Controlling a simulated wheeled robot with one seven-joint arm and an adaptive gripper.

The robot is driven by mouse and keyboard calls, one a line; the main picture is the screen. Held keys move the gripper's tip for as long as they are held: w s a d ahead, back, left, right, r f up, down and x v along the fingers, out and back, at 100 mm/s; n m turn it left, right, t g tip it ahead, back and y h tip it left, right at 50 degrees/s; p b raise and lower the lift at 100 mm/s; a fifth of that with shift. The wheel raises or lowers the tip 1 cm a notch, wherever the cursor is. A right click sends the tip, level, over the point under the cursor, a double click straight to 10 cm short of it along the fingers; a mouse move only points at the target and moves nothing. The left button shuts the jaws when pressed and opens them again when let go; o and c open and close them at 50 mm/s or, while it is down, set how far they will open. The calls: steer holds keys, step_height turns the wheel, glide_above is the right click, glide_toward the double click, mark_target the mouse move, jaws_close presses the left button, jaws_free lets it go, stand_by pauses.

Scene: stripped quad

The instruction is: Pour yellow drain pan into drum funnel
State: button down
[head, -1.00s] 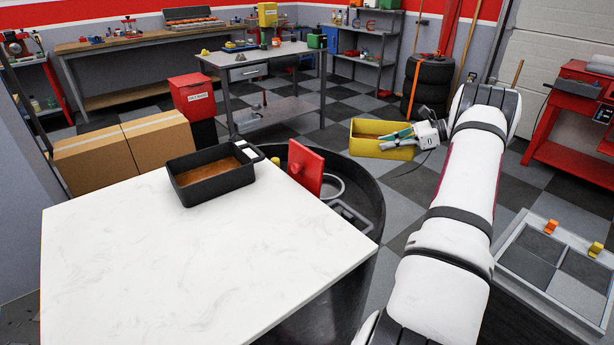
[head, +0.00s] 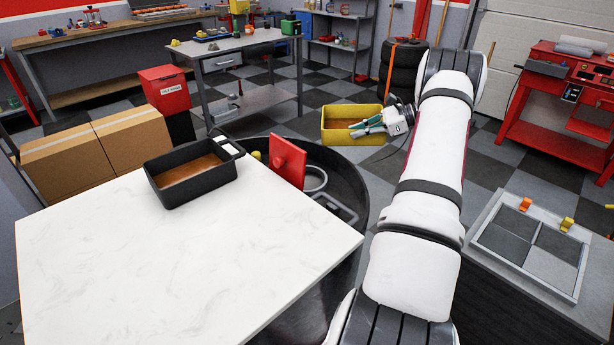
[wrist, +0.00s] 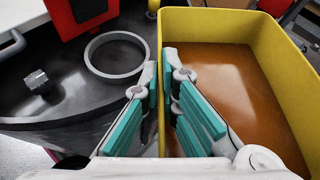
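The yellow drain pan (head: 340,137) holds brown liquid and looks about level. It is to the right of the drum funnel and slightly beyond it in the head view. My gripper (head: 356,129) has its teal-padded fingers (wrist: 163,95) on both sides of the pan's left wall in the wrist view, closed on it. The pan (wrist: 272,50) fills the right of that view. The drum funnel (head: 360,190) is a wide black round basin with a raised red lid (head: 289,160). In the wrist view its dark basin (wrist: 75,90) lies left of the pan. The pan's underside is hidden.
A white-topped table (head: 180,255) stands left of the funnel, with a black pan (head: 195,190) of brown liquid on its far edge. Cardboard boxes (head: 70,160) and a red bin (head: 163,90) stand behind. A divided tray (head: 530,240) lies at right.

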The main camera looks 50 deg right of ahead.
steer(key=shift+s+a+r+n+h+p, duration=0.15)
steer(key=shift+a+n+h+p, duration=0.1)
steer(key=shift+a+n+h, duration=0.5)
steer(key=shift+s+a+r+n+h+p, duration=0.1)
steer(key=shift+a+r+n+h+p, duration=0.3)
steer(key=shift+a, duration=0.65)
steer(key=shift+s+a+f+n+h+p, duration=0.1)
steer(key=shift+a+n+h, duration=0.35)
steer(key=shift+a+h, duration=0.4)
steer(key=shift+a+r, duration=0.1)
steer(key=shift+a, duration=0.2)
steer(key=shift+s+a+f+n+h+b, duration=0.1)
steer(key=shift+a+f+n+h+b, duration=0.4)
steer(key=shift+b, duration=0.95)
steer(key=shift+a+f+n+h+b, duration=0.35)
steer(key=shift+h+b, duration=0.25)
steer(key=shift+b, duration=1.05)
steer(key=shift+s+a+r+n+h+b, duration=0.25)
steer(key=shift+n+h+b, duration=0.35)
steer(key=shift+b, duration=0.8)
steer(key=shift+w+a+f+t+h+b, duration=0.1)
steer(key=shift+a+f+t+h+b, duration=0.15)
steer(key=shift+b, duration=0.65)
